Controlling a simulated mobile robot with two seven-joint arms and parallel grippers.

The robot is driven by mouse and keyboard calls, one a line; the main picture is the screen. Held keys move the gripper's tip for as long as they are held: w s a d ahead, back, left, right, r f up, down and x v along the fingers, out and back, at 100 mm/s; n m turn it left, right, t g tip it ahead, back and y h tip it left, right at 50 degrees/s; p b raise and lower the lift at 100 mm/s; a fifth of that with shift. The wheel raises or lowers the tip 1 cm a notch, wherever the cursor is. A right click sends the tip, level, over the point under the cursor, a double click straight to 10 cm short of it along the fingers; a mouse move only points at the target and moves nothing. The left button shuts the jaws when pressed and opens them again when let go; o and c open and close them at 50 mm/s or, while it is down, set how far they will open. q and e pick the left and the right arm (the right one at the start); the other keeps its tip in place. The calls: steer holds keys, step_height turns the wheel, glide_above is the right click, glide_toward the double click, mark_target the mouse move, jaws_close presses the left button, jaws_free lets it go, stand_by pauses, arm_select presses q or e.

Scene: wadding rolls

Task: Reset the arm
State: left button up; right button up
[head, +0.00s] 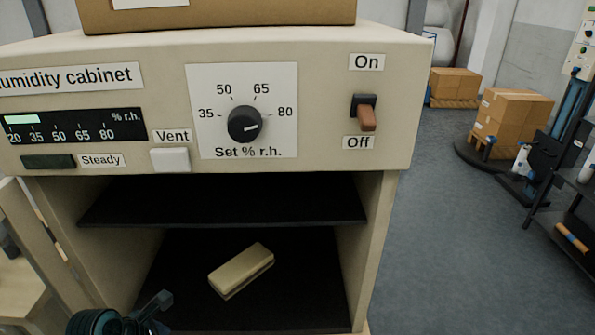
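The cream humidity cabinet (330,80) fills the left and middle of the head view. Its front door (55,245) stands open at the left. A dark gripper with teal parts, my left one (158,312), shows at the bottom left edge, in front of the cabinet's opening. It is only partly in view, and I cannot tell whether its fingers are apart. A pale tan block (241,269) lies on the dark cabinet floor, to the right of this gripper and apart from it in the picture. My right gripper is not in view.
A dark shelf (225,205) spans the cabinet above the block. The knob (245,124) points toward 80, and the orange switch lever (367,117) is tilted down toward Off. A cardboard box (215,15) sits on top.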

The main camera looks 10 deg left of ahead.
arm_select(q)
steer(key=s+d+f+m+t, duration=0.1)
steer(key=d+f+m+t, duration=0.1)
steer(key=d+m, duration=0.6)
steer(key=s+d+f+m+t, duration=0.1)
steer(key=d+f+m+t, duration=0.2)
steer(key=m, duration=1.9)
steer(key=d+f, duration=0.1)
steer(key=d, duration=0.4)
steer(key=shift+f+m+t+h, duration=0.3)
steer(key=shift+f+m, duration=0.05)
steer(key=shift+m, duration=0.05)
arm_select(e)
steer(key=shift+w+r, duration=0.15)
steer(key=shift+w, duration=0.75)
arm_select(q)
steer(key=shift+c, duration=0.6)
